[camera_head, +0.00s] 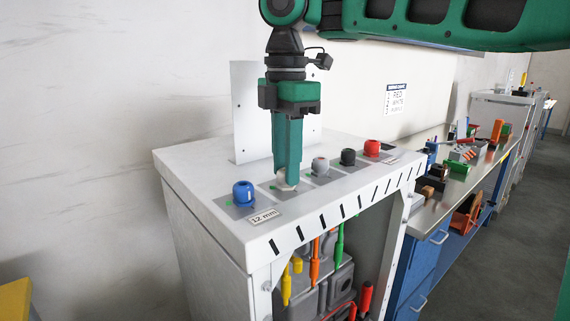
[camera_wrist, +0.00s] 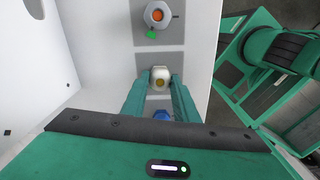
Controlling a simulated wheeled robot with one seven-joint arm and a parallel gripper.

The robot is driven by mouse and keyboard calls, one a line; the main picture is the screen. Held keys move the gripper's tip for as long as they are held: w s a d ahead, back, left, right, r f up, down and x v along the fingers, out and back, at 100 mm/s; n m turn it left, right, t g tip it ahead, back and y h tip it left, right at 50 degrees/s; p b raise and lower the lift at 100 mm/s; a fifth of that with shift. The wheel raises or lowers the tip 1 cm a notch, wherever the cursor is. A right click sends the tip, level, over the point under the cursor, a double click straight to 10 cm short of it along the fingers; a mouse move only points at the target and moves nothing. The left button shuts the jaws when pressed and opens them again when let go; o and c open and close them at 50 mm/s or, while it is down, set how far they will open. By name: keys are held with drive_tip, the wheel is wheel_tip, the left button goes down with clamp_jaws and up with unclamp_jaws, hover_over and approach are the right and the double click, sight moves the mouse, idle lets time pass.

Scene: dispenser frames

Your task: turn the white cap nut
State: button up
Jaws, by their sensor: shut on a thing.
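The white cap nut (camera_head: 286,185) sits in the row on top of the white cabinet, second from the left in the head view. My gripper (camera_head: 288,180) points straight down over it, and its fingertips hide most of it. In the wrist view the white cap nut (camera_wrist: 159,78) shows a yellowish centre and lies between the two green fingers of my gripper (camera_wrist: 160,84). The fingers are shut on its sides. It stands on a grey plate on the cabinet top.
A blue cap nut (camera_head: 243,193) stands left of it. A grey cap nut (camera_head: 320,166), a black one (camera_head: 348,157) and a red one (camera_head: 372,148) stand to the right. A white upright panel (camera_head: 249,110) rises behind. A "12 mm" label (camera_head: 263,216) lies in front.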

drive_tip(key=shift+d+f, duration=0.1)
idle(0.3)
drive_tip(key=o, duration=1.1)
drive_tip(key=shift+w, duration=0.1)
drive_tip(key=shift+c, duration=0.2)
drive_tip(key=shift+r, duration=0.35)
drive_tip(key=shift+w+a+r, duration=0.15)
drive_tip(key=shift+a+r, duration=0.05)
drive_tip(key=shift+r, duration=0.75)
wheel_tip(320, 180, up, 8)
